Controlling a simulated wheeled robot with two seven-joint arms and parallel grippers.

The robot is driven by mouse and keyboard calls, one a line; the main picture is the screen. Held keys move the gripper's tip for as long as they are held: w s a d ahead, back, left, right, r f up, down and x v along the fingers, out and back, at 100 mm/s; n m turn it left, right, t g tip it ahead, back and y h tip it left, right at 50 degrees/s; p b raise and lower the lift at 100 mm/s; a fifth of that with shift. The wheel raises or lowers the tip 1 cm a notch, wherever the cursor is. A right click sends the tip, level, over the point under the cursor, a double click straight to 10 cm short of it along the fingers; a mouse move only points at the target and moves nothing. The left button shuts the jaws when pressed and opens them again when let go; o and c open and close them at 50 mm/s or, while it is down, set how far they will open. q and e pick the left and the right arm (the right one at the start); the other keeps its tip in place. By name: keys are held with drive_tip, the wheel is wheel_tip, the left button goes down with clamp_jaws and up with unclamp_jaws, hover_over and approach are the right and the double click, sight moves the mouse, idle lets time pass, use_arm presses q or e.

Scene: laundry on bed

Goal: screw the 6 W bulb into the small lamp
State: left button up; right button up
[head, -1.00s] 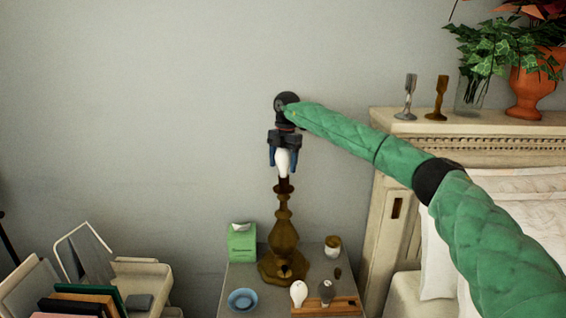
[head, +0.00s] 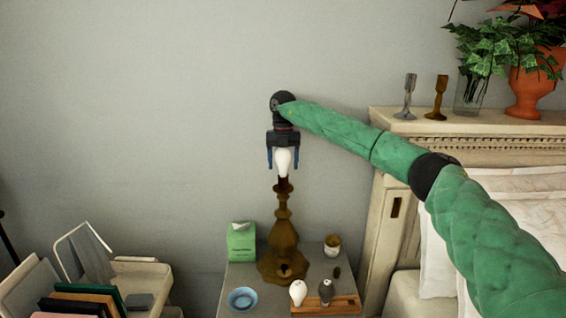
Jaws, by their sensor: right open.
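The small lamp (head: 283,235) is a brown turned stand, upright on the bedside table. A white bulb (head: 283,161) sits upright at the top of the lamp, in line with its dark socket (head: 284,185). I cannot tell how far it is screwed in, and no wattage mark is readable. My right gripper (head: 283,164) points down over the bulb. Its blue fingers are open on both sides of the bulb, with a gap on each side. My left gripper is out of view.
The bedside table (head: 222,304) holds a green box (head: 241,243), a blue bowl (head: 242,299), a small jar (head: 332,246) and a wooden tray (head: 345,304) with a white bulb (head: 298,293) and a grey bulb (head: 326,292). The headboard (head: 390,220) stands at right. The wall area left of the lamp is free.

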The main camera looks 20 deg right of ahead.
drive_tip(key=n, duration=0.6)
drive_tip(key=shift+n+h, duration=0.3)
drive_tip(key=shift+h, duration=0.1)
drive_tip(key=n, duration=0.6)
drive_tip(key=shift+d+h, duration=0.15)
drive_tip(key=shift+h, duration=0.15)
drive_tip(key=n, duration=0.4)
drive_tip(key=shift+t+b, duration=0.35)
drive_tip(key=shift+t, duration=0.05)
drive_tip(key=shift+w+n, duration=0.1)
drive_tip(key=shift+n, duration=1.8)
drive_tip(key=c, duration=0.8)
drive_tip(key=shift+m, duration=1.7)
